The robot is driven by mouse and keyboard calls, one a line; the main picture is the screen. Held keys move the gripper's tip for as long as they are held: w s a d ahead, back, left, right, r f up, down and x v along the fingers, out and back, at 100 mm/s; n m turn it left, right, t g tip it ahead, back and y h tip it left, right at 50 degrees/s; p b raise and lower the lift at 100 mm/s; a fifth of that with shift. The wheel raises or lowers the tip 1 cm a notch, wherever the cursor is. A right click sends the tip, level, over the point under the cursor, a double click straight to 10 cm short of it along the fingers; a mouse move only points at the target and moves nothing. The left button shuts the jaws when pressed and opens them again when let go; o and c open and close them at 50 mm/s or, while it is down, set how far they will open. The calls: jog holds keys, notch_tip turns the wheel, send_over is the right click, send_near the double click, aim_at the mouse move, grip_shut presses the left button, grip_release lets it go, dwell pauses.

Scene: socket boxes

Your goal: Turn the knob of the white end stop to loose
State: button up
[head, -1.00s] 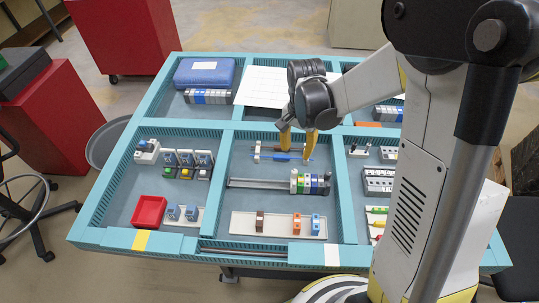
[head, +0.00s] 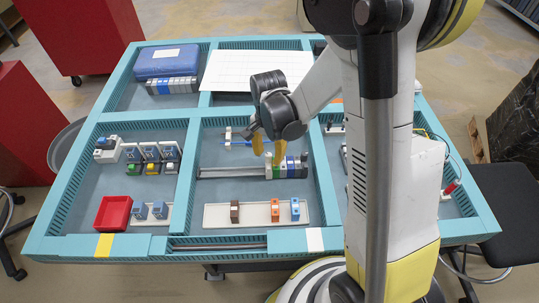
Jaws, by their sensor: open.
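My gripper (head: 268,161) is open, its two yellow fingers pointing down and spread apart. The fingertips are just above or beside the left end of a row of blocks (head: 291,168) on a metal rail (head: 225,173), in the middle compartment. The row shows green, blue and grey blocks side by side. The white end stop and its knob cannot be told apart clearly here, as the fingers cover part of the row's left end. Whether the fingers touch anything cannot be told.
A blue-shafted tool (head: 236,143) lies across pale holders behind the rail. In front stands a pale tray (head: 255,219) with brown, orange and blue blocks. Turquoise dividers (head: 190,165) wall the compartment. A red bin (head: 113,214) stands at left. The rail's left stretch is clear.

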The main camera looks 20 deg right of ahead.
grip_shut()
jog(key=shift+n, duration=0.4)
jog(key=n+b, duration=0.1)
jog(key=n, duration=0.2)
jog(key=shift+n, duration=0.4)
jog(key=shift+n+b, duration=0.5)
jog(key=shift+n, duration=1.8)
